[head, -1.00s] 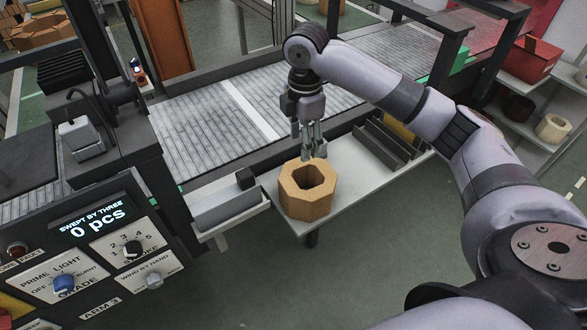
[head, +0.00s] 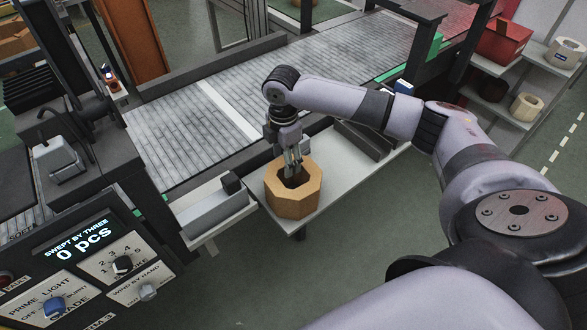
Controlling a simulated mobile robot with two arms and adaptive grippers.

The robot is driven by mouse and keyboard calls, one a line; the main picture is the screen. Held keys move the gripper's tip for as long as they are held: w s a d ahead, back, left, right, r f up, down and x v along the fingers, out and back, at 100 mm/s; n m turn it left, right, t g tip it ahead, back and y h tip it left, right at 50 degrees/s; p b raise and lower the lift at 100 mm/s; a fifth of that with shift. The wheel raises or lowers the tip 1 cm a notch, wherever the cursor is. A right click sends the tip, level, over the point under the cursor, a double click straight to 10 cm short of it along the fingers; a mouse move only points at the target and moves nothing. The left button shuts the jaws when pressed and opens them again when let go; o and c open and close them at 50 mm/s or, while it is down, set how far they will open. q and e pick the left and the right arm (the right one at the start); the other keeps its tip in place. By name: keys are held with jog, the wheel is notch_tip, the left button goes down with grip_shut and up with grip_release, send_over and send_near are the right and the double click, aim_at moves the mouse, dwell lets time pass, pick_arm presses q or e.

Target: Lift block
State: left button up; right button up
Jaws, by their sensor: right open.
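The block (head: 292,203) is a tan, many-sided ring with a hole in its middle. It sits on a light grey shelf (head: 340,184) in front of the conveyor. My right gripper (head: 293,172) points down at the block, with its fingertips at or in the hole. The fingertips are partly hidden by the block and dark shadow, so contact with the hole's wall cannot be told. My left gripper is not in view.
A conveyor (head: 180,138) runs behind the shelf. A grey box-shaped part (head: 212,212) stands left of the block. A control panel (head: 95,265) reading "0 pcs" is at lower left. A rack with a red bin (head: 503,40) is at upper right.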

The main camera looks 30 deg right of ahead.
aim_at(283, 171)
jog(key=f, duration=0.3)
jog(key=f+p, duration=0.1)
jog(key=shift+a+f, duration=0.25)
jog(key=shift+a, duration=0.15)
jog(key=shift+f, duration=0.3)
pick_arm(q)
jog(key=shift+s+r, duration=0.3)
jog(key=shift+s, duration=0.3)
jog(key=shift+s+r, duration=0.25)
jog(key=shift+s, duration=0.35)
pick_arm(e)
jog(key=shift+c, duration=0.2)
jog(key=c, duration=0.5)
grip_shut()
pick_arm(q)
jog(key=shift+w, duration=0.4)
pick_arm(e)
jog(key=shift+w+r, duration=0.1)
jog(key=shift+r, duration=0.05)
